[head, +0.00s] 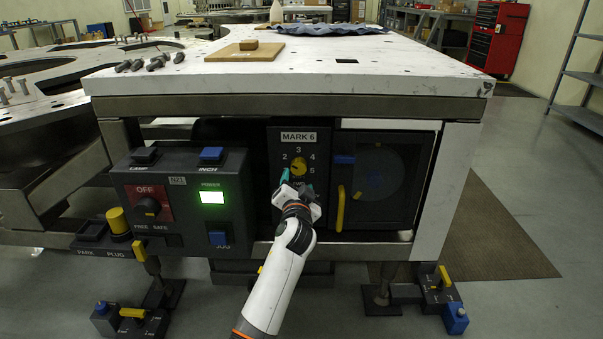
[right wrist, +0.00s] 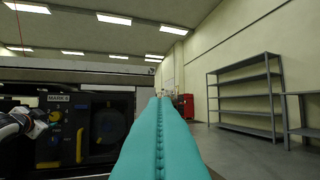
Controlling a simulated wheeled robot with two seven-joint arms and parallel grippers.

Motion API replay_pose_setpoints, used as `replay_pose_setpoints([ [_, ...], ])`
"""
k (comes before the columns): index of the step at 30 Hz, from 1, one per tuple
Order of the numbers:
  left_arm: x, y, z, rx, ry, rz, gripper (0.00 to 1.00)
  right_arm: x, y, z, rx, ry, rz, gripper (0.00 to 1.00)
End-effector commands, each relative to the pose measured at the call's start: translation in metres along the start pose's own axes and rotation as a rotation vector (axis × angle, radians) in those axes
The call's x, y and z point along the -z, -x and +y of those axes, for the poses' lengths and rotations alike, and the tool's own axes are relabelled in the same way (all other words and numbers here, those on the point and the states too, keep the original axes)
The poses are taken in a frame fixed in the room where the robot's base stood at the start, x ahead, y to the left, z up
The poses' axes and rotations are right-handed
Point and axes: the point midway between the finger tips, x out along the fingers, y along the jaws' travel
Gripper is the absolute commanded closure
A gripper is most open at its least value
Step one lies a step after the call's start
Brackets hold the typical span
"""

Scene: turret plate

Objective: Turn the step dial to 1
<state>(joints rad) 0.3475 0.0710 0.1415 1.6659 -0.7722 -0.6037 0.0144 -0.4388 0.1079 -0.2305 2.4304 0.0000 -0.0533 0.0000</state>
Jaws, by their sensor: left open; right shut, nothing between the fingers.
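The step dial (head: 299,166) is a yellow knob on a dark panel under the MARK 6 label (head: 298,137). The figures 2, 3, 4 and 5 show around it; its lower part and the 1 are hard to make out, and I cannot tell its pointer's direction. My left gripper (head: 298,178) is open, its teal fingers just below and to either side of the dial; I cannot tell whether they touch it. My right gripper (right wrist: 159,100) is shut and empty, pointing forward in the right wrist view, to the right of the dial panel (right wrist: 62,135).
Left of the dial is a control box (head: 183,200) with a lit green light. Right of it is a dark door (head: 385,180) with a yellow handle (head: 341,208). The white tabletop (head: 400,75) overhangs the panel. A grey shelf (right wrist: 245,95) stands far right.

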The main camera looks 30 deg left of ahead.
Motion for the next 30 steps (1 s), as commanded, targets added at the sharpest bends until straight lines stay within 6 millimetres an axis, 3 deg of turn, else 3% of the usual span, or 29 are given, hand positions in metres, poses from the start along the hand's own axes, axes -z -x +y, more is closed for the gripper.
replay_pose_setpoints([
  [3,0.001,-0.024,-0.001,-0.002,-0.001,-0.002,0.37,-0.017,0.001,0.003,-0.007,-0.006,-0.129,1.00],
  [10,0.000,-0.052,0.000,-0.001,0.000,-0.002,0.37,-0.045,0.008,0.006,-0.015,-0.013,-0.318,1.00],
  [24,-0.001,-0.062,0.000,0.000,0.001,-0.003,0.37,-0.057,0.012,0.008,-0.017,-0.017,-0.395,1.00],
  [30,-0.001,-0.062,0.000,0.001,0.001,-0.002,0.68,-0.057,0.012,0.008,-0.017,-0.017,-0.394,1.00],
])
